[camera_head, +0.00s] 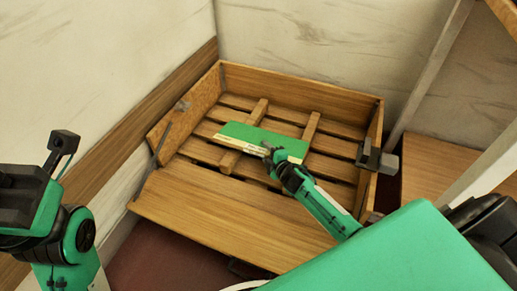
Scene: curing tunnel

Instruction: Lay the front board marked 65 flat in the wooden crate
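The wooden crate (215,215) stands open in the middle of the head view, with a slatted floor and two raised cross battens. A green board (255,136) with a pale label strip along its near edge is inside it, roughly flat over the battens. I cannot read its number or tell whether it rests fully on them. My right gripper (268,150) reaches in from the lower right, its fingertips at the board's near edge. Whether they are shut on it is too small to tell. My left arm is at the lower left, outside the crate; its fingertips do not show clearly.
The crate's near side (220,220) slopes outward, and metal fittings (375,158) sit at its sides. A pale wall with a wooden rail (120,140) runs along the left. A pale post (430,75) and a wooden surface (435,170) are at the right.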

